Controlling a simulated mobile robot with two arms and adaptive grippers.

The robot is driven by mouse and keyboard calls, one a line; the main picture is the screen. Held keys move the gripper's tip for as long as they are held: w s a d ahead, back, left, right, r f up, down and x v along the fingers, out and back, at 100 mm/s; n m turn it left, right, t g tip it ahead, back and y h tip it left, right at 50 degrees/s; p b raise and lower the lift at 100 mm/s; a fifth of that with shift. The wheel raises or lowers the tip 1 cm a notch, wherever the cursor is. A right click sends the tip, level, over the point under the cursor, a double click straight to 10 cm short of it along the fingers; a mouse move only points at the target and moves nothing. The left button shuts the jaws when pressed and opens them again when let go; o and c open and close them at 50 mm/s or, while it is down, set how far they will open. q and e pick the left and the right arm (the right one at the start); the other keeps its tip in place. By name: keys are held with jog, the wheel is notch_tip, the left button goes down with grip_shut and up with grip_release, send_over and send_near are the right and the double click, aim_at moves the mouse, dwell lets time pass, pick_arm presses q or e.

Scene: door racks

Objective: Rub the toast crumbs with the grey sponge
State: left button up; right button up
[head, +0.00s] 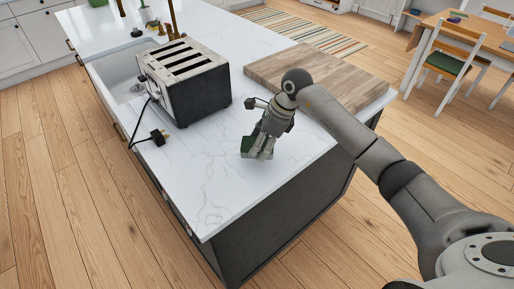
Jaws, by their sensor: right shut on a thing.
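My right gripper (262,148) reaches down from the right to the white worktop (205,190), near its front part. It is shut on a small block, taken to be the sponge (247,144). Only a dark green part of the sponge shows beside the fingers; any grey part cannot be told from the grey fingers. The sponge is at or just above the worktop; contact cannot be told. No toast crumbs can be made out; some may be hidden under the gripper. My left gripper is not in view.
A wooden board (345,82) lies behind to the right. A sink (118,85) is at the left. The worktop's near corner is clear.

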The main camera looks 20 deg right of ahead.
notch_tip(320, 180, up, 2)
jog(key=shift+s+d+p, duration=0.1)
jog(key=shift+p, duration=0.2)
jog(key=shift+r, duration=0.3)
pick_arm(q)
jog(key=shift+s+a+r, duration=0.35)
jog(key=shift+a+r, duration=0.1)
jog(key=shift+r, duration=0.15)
pick_arm(e)
jog(key=shift+r, duration=0.1)
